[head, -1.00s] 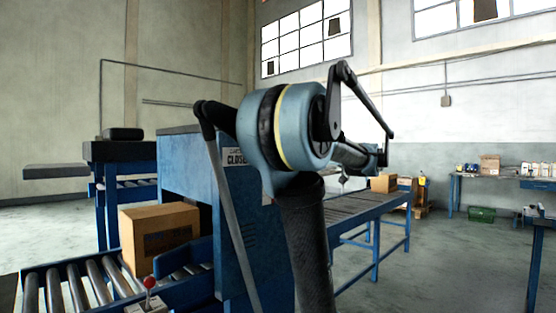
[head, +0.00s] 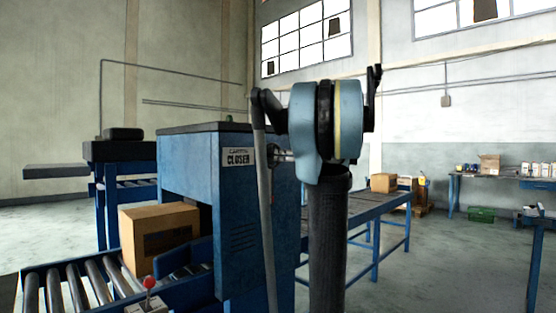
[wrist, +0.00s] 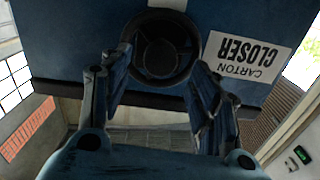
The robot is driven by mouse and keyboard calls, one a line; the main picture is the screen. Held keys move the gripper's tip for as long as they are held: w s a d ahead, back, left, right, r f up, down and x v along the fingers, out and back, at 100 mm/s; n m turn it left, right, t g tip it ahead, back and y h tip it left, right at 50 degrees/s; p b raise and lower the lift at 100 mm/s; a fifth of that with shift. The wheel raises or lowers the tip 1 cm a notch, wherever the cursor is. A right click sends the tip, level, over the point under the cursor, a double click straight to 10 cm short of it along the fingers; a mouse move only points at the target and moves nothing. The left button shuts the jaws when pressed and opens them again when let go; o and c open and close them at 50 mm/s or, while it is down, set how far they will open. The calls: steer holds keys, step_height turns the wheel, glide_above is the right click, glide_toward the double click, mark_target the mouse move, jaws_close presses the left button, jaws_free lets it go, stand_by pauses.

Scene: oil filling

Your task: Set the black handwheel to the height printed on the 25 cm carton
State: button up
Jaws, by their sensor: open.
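The black handwheel (wrist: 159,56) is on the blue carton closer's face at the top middle of the wrist view, beside the sign (wrist: 248,57) reading CARTON CLOSER. My gripper (wrist: 160,62) is open, with one finger on each side of the wheel; whether they touch it I cannot tell. In the head view my arm largely hides the gripper and wheel in front of the carton closer (head: 190,165). A brown carton (head: 150,222) sits on the rollers at the machine's left. It has a dark printed patch that I cannot read.
A red-knobbed lever (head: 150,283) stands at the front of the roller conveyor (head: 75,290). A blue outfeed conveyor (head: 365,215) runs behind the machine, with another carton (head: 383,182) at its far end. Open floor lies to the right.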

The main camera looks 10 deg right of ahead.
mark_target(278, 155)
steer(key=shift+x, duration=2)
